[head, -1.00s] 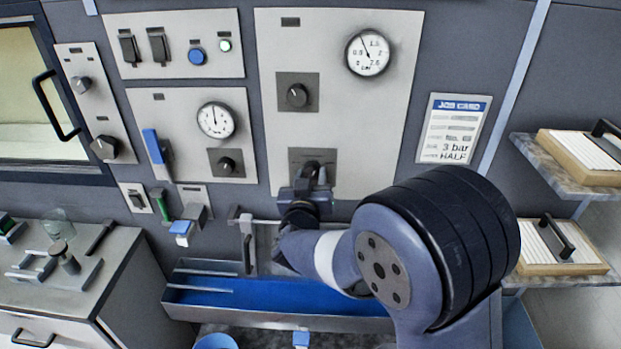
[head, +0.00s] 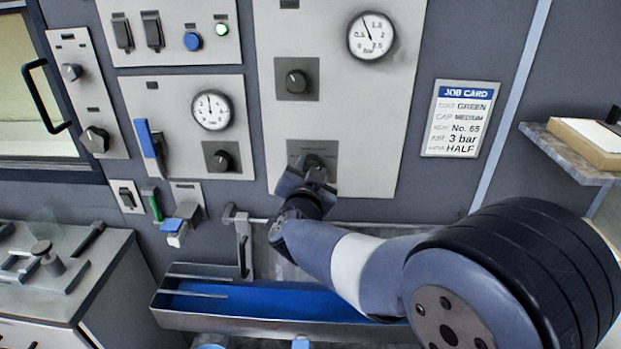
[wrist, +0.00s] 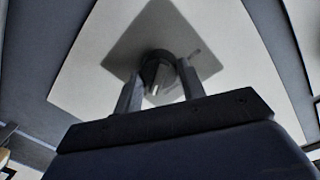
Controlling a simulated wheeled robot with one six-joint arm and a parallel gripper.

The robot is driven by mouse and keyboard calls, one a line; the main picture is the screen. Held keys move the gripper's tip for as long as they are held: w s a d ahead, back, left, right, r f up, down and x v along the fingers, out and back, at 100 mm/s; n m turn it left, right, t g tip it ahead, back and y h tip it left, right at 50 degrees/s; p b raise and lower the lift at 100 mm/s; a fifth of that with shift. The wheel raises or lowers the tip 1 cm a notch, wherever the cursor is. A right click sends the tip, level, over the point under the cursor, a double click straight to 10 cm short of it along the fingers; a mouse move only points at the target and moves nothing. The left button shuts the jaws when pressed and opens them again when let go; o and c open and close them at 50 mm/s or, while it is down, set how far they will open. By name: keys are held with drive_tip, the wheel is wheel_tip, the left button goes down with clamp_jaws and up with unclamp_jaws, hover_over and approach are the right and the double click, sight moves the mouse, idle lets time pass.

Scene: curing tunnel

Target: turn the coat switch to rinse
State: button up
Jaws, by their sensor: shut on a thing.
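The coat switch is a dark round knob (head: 313,160) on a dark square plate (head: 295,149), low on the tall light panel (head: 340,100). My gripper (head: 316,174) is at this knob in the head view and partly covers it. In the wrist view the knob (wrist: 156,74) sits between the two fingers of my gripper (wrist: 160,88), which are closed on its sides. A pale pointer mark shows on the knob's face. The plate (wrist: 150,35) looks rotated in this view. Its lettering is too small to read.
Above are another knob (head: 297,82) and a gauge (head: 371,36). A job card (head: 459,118) hangs to the right. A blue-lined trough (head: 250,301) lies below, with a lever and pipe (head: 243,236) left of my arm. A shelf (head: 573,150) juts out at right.

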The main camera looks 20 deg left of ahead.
drive_tip(key=shift+o, duration=0.2)
drive_tip(key=shift+m, duration=0.6)
drive_tip(key=shift+c, duration=0.2)
drive_tip(key=o, duration=1)
drive_tip(key=shift+s+b, duration=0.1)
drive_tip(key=shift+b, duration=0.2)
drive_tip(key=s+d+b, duration=0.1)
drive_tip(key=s+d, duration=0.1)
drive_tip(key=s, duration=0.8)
drive_tip(key=shift+s+r, duration=0.2)
drive_tip(key=shift+r, duration=0.05)
